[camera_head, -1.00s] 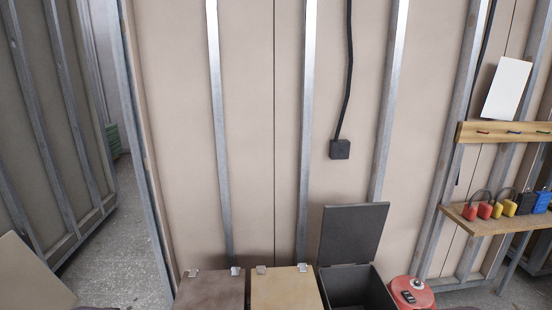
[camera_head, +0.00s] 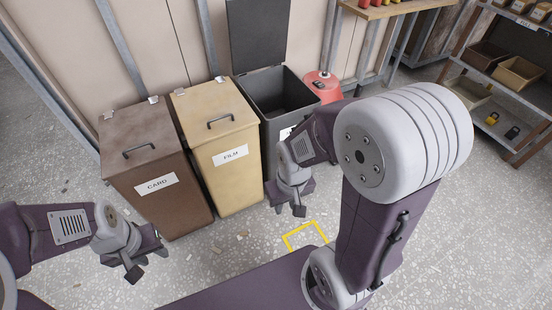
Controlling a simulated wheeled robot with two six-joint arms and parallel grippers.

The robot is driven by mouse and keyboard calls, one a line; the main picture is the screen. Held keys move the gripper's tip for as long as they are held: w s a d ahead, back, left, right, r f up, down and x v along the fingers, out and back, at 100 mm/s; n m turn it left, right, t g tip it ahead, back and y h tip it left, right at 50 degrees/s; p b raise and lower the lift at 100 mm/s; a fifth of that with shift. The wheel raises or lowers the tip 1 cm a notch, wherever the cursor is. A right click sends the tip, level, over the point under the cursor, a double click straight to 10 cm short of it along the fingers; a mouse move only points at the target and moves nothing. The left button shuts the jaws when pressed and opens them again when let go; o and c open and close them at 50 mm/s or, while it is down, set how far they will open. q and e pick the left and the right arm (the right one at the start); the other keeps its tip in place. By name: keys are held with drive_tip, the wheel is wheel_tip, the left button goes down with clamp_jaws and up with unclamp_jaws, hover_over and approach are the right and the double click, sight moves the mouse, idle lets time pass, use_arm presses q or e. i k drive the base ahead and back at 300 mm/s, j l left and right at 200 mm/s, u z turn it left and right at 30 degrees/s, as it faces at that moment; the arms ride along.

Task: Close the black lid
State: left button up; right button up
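The black lid (camera_head: 257,32) stands open and upright at the back of the black bin (camera_head: 293,97), leaning toward the wall. The bin's opening shows dark and its front is partly hidden by my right arm. My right gripper (camera_head: 299,207) hangs in front of the black bin, pointing down, apart from the lid. My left gripper (camera_head: 147,271) is at the lower left, in front of the brown bin and apart from it. Both grippers are small in view and I cannot tell how wide their fingers are. Neither visibly holds anything.
A brown bin (camera_head: 145,165) marked CARD and a yellow bin (camera_head: 219,140) marked FILM stand shut to the left. A red container (camera_head: 324,86) stands right of the black bin. Shelves (camera_head: 515,80) are at the far right. Yellow tape (camera_head: 306,234) marks the open floor.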

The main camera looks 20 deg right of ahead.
sight(258, 30)
drive_tip(key=z, duration=0.85)
